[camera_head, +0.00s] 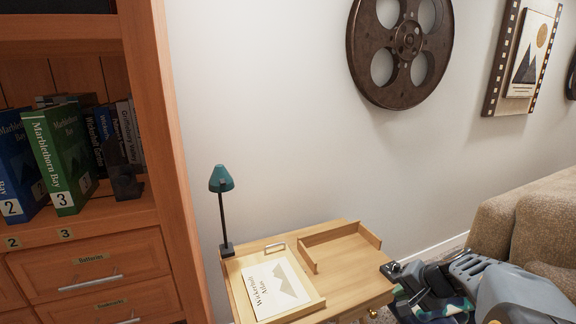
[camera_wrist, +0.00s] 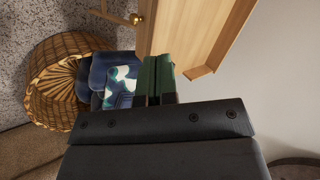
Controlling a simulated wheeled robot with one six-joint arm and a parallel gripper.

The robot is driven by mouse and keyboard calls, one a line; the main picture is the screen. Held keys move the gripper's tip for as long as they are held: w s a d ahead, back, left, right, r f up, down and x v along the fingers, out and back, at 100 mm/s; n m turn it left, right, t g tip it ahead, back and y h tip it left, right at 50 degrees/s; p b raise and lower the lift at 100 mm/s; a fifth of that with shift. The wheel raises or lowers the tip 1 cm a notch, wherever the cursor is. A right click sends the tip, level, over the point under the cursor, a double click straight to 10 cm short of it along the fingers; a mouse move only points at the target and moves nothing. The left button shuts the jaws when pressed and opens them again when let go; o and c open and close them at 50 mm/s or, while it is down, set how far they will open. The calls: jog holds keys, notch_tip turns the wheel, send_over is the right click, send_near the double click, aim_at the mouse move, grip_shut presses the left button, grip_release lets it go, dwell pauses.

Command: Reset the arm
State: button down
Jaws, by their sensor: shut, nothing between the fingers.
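My gripper (camera_head: 390,270) is at the lower right of the head view, beside the right edge of the small wooden table (camera_head: 340,312). In the wrist view its two green fingers (camera_wrist: 158,62) are together with nothing between them. They show in front of the table's pale wooden side (camera_wrist: 190,25); I cannot tell the exact gap. My grey arm (camera_head: 515,295) stretches in from the lower right corner.
The table bears a teal lamp (camera_head: 221,180), a titled booklet (camera_head: 270,287) and a low wooden tray (camera_head: 340,250). A bookshelf (camera_head: 175,130) stands left, a beige sofa (camera_head: 535,215) right. A wicker basket (camera_wrist: 45,85) and dark blue soft-looking things (camera_wrist: 95,75) are in the wrist view.

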jog(key=s+a+r+n+g+h+p, duration=0.1)
jog(key=s+a+r+n+p, duration=0.3)
jog(key=r, duration=0.6)
jog(key=s+a+r+n+g+h+p, duration=0.1)
jog(key=s+a+r+n+h+p, duration=0.1)
jog(key=s+a+r+n+p, duration=0.3)
jog(key=s+a+r+p, duration=0.3)
jog(key=s+r+p, duration=0.1)
jog(key=r+p, duration=0.1)
jog(key=shift+a+h+p, duration=0.3)
jog(key=shift+h+p, duration=0.1)
jog(key=shift+p, duration=0.05)
